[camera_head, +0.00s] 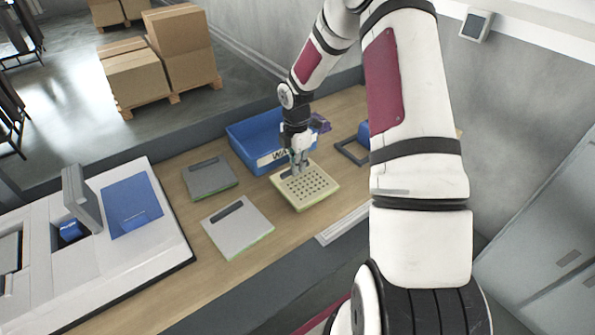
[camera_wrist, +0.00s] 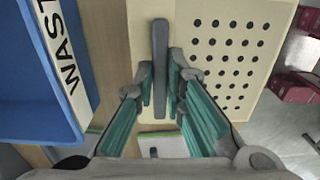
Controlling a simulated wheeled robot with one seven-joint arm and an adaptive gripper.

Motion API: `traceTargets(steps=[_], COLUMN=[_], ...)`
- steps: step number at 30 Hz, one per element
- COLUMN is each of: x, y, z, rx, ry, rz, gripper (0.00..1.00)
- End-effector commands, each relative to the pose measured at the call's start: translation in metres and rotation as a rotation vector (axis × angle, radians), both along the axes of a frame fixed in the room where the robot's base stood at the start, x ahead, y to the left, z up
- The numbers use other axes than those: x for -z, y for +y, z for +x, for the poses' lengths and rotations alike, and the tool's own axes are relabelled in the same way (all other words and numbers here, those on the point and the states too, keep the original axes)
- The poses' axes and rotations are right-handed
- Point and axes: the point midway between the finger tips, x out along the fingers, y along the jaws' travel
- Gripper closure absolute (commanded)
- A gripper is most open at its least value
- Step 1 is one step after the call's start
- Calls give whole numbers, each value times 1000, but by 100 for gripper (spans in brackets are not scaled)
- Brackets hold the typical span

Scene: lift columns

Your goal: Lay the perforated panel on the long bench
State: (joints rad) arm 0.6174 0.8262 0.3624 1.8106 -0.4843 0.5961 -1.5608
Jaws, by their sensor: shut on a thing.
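The perforated panel (camera_head: 316,188) is a cream slab with rows of round holes and a dark bar handle along one side. It also shows in the wrist view (camera_wrist: 225,75). My gripper (camera_head: 297,166) is shut on the handle (camera_wrist: 160,65), with the teal finger pads (camera_wrist: 160,92) on either side of it. The panel is about level, over the front part of the long wooden bench (camera_head: 215,277). I cannot tell whether it touches the bench top. Part of its handle side is hidden by my gripper.
A blue bin (camera_head: 252,138) with a white label stands just behind the panel. A light grey panel (camera_head: 238,228) and a dark grey panel (camera_head: 210,178) lie to the left. A dark frame (camera_head: 350,152) lies to the right. Cartons (camera_head: 180,45) stand on the floor beyond.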

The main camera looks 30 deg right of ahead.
Motion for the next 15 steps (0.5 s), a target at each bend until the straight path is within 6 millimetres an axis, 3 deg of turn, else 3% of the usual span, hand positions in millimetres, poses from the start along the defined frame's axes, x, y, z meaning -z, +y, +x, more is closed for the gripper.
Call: traceTargets(steps=[2,9,15], x=[1,32,36], y=[-8,-6,-6], z=[5,3,4], rx=[3,0,1], ry=[-1,1,-1], rz=[0,0,-1], gripper=[100,100,100])
